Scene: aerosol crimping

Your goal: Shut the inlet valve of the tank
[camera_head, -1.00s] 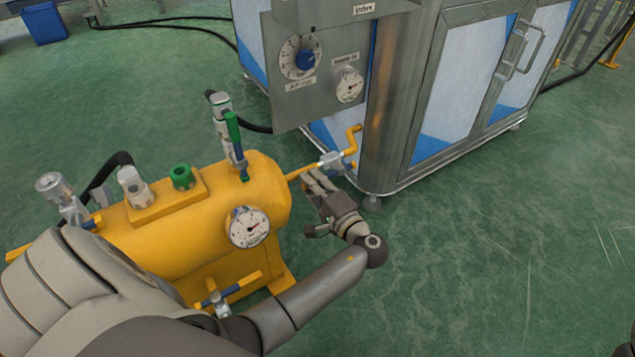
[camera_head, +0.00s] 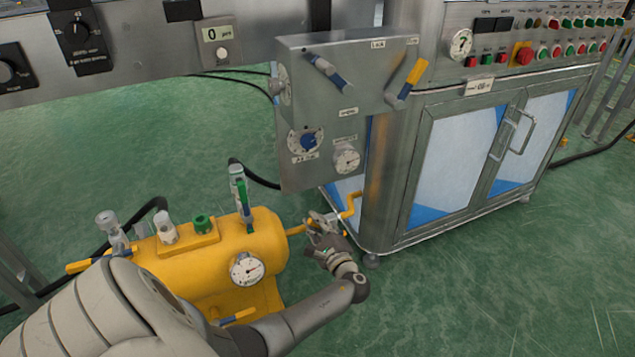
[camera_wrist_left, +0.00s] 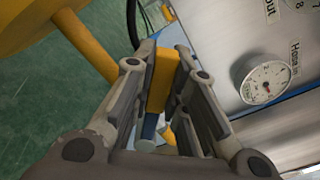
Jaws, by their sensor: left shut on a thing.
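The yellow tank (camera_head: 215,255) lies at the lower left of the head view, with a round gauge (camera_head: 249,268) on its front. A pipe runs right from its end to the inlet valve, by the cabinet corner; a bent yellow pipe (camera_head: 352,204) continues there. My left gripper (camera_head: 318,222) is at this valve and largely covers it. In the left wrist view, the yellow-and-blue valve handle (camera_wrist_left: 162,80) is between the fingers, and they are shut on it. The handle's exact angle to the pipe is hard to tell. My right gripper is out of view.
A grey control box (camera_head: 345,110) with knobs, levers and a gauge hangs above the gripper. The steel cabinet (camera_head: 470,165) stands close on the right. Green floor (camera_head: 450,300) is clear at the front right.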

